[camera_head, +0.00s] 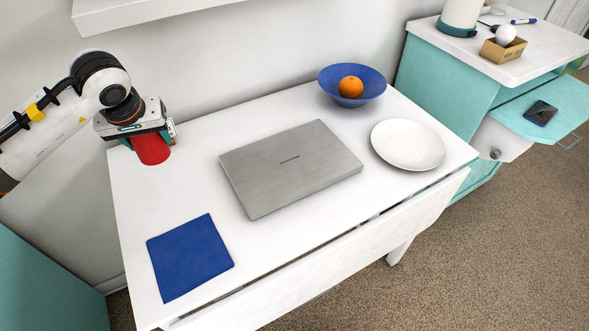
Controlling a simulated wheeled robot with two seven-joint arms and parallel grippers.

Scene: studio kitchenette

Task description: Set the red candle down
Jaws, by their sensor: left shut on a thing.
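The red candle (151,149) is at the back left corner of the white table (200,195). My left gripper (149,134) comes in from the left and is shut on the candle. The gripper body hides the candle's upper part. The candle's lower end is at or just above the tabletop; I cannot tell whether it touches. My right gripper is not in view.
A closed grey laptop (289,166) lies mid-table, with a blue cloth (190,257) at the front left. A blue bowl (369,88) holding an orange (351,87) and a white plate (407,144) are on the right. The tabletop between candle and cloth is bare.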

